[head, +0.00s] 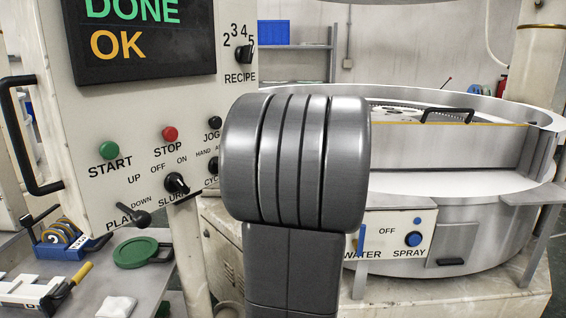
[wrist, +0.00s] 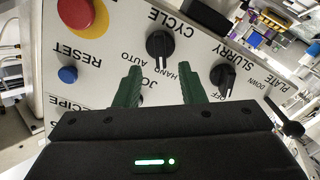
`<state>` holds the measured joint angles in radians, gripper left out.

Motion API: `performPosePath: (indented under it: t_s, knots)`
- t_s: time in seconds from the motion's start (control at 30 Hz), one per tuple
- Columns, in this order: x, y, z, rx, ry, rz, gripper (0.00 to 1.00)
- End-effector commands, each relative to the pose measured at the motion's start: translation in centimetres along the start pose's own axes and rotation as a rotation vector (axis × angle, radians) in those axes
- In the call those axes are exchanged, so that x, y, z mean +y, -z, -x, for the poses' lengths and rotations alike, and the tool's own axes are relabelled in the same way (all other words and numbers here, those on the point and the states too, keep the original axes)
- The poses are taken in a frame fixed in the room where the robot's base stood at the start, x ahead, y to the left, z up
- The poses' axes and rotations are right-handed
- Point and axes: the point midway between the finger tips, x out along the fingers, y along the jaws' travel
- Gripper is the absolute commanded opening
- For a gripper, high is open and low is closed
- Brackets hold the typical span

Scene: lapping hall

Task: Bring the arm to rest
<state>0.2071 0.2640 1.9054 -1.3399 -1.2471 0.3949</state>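My gripper (wrist: 160,90) shows in the wrist view with its two green fingers spread apart and nothing between them. The fingers point at the control panel (wrist: 115,30), near the CYCLE knob (wrist: 160,46) and the SLURRY knob (wrist: 223,76). I cannot tell whether a finger touches the panel. In the head view my grey arm (head: 290,160) stands upright in the middle and covers part of the panel's right edge and of the machine. The gripper itself is hidden there. The panel's screen (head: 145,30) reads DONE and OK.
A large round lapping machine (head: 450,225) stands at the right, with a smaller WATER and SPRAY panel (head: 395,240) on its front. A grey bench (head: 150,285) at lower left holds a green round dish (head: 136,252) and a blue rack (head: 62,245). A black handle (head: 18,135) juts from the panel's left.

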Motion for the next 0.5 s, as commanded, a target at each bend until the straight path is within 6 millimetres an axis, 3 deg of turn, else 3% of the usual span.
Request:
performPosePath:
  t_s: [0.3, 0.5]
  knots:
    - [0.0, -0.1, 4.5, -0.003, -0.002, 0.000, 0.36]
    - [0.0, 0.0, 6.3, -0.001, 0.001, 0.000, 0.36]
